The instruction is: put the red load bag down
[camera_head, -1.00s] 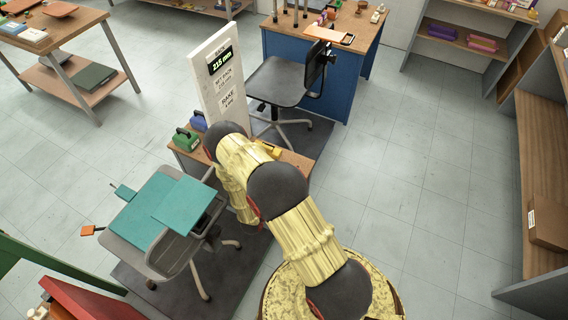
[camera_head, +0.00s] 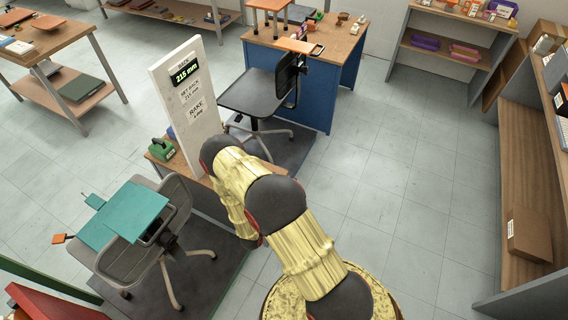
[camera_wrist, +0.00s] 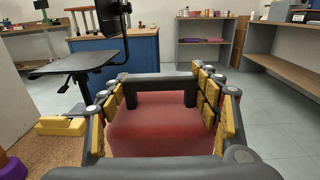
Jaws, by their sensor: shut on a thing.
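The red load bag (camera_wrist: 160,125) fills the lower middle of the wrist view, with a dark handle across its far side. My gripper (camera_wrist: 160,82) is shut on it, with yellow-padded fingers on both sides. What lies under the bag is hidden. In the head view my arm links cover the gripper, and I cannot make out the bag there. A wooden bench top (camera_head: 158,157) with a green bag (camera_head: 161,149) lies left of my arm.
A yellow bag (camera_wrist: 60,126) and part of a purple one (camera_wrist: 10,168) sit on the bench top in the wrist view. A white sign board (camera_head: 188,95) stands behind. Chairs with a teal panel (camera_head: 138,212) and a dark seat (camera_head: 255,95) are nearby. Floor at right is clear.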

